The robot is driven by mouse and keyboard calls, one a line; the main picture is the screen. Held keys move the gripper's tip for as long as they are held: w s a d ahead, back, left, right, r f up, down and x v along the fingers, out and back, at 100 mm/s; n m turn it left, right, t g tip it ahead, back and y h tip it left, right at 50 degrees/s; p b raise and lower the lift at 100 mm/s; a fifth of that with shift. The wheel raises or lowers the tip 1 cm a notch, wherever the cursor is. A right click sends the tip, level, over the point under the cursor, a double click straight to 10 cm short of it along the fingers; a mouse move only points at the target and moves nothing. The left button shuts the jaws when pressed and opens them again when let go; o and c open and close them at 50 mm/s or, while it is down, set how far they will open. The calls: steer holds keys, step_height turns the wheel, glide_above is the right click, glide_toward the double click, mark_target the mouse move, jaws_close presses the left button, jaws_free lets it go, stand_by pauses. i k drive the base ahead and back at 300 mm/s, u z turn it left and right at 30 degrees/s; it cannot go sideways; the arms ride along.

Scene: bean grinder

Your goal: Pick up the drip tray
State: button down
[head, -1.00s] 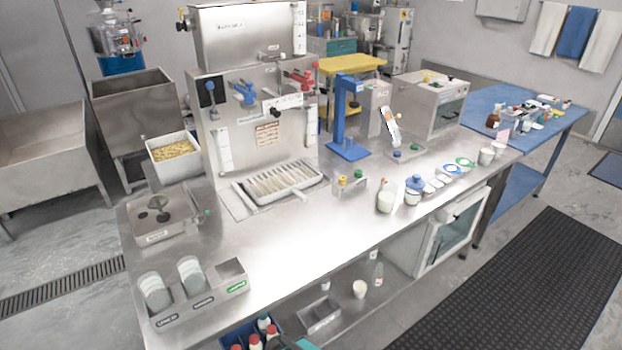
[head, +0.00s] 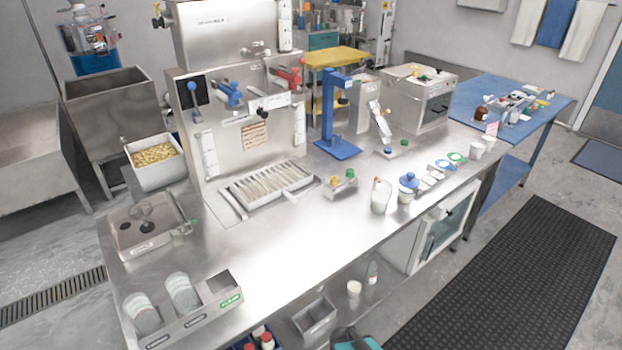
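The drip tray (head: 268,186) is a shallow metal tray with a slatted grille. It lies on the steel counter (head: 300,240) at the foot of the large steel machine (head: 240,120), left of centre in the head view. A short handle-like piece shows at its front edge. No gripper touches the tray and nothing covers its grille. My gripper's fingers are not visible. A dark and teal piece at the bottom edge may be part of my arm.
Left of the tray is a steel box with round dark openings (head: 148,224). A cup holder (head: 190,312) stands at the front left. A blue stand (head: 335,120), a white jar (head: 381,197) and a blue-lidded pot (head: 408,186) are to the right. The counter before the tray is clear.

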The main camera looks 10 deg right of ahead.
mark_target(255, 190)
steer(key=z, duration=0.55)
steer(key=k, duration=1.45)
steer(key=u, duration=0.8)
steer(key=i, duration=1.6)
steer(key=z, duration=0.35)
